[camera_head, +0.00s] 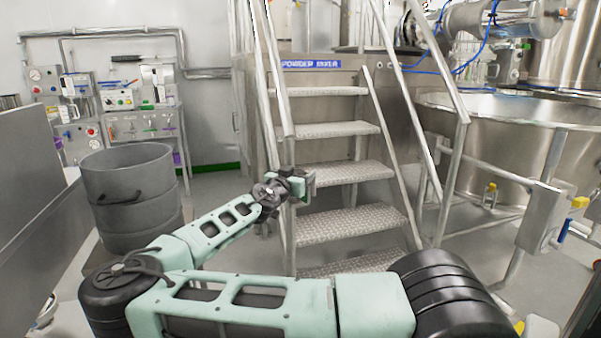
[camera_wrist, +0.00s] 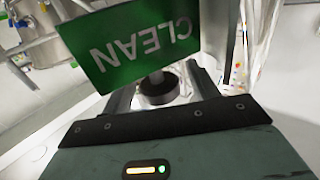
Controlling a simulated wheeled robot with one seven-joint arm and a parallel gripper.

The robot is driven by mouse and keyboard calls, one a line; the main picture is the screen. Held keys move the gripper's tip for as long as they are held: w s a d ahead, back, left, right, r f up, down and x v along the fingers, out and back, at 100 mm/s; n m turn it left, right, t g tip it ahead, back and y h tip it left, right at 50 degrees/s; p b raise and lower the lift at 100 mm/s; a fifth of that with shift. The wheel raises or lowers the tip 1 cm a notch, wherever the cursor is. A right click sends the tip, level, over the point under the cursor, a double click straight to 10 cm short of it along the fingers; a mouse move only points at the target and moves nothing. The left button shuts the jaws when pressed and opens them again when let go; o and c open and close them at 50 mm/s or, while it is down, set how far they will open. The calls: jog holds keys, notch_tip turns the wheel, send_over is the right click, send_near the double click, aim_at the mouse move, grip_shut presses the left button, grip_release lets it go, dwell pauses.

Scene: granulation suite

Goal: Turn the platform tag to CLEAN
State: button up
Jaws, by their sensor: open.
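The platform tag (camera_wrist: 140,42) is a green plate with white letters reading CLEAN, upside down in the wrist view. It fills the upper middle of that view, just beyond my fingers. My gripper (camera_wrist: 163,84) is open, with its two fingers apart, and the tag overlaps their far ends. A dark round knob-like piece (camera_wrist: 158,90) shows between the fingers. I cannot tell whether the fingers touch the tag. In the head view my gripper (camera_head: 292,186) is at the left stair rail, where a small grey and green piece shows; its lettering cannot be read there.
Metal steps (camera_head: 345,172) with handrails rise to a platform with a blue sign (camera_head: 311,64). A grey drum (camera_head: 130,190) stands left of my arm. A large steel vessel (camera_head: 490,150) and a grey box (camera_head: 541,217) are at right. Floor shows clear behind my arm.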

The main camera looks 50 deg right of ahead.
jog(key=shift+w+d, duration=0.15)
jog(key=shift+d, duration=0.55)
jog(key=c, duration=1)
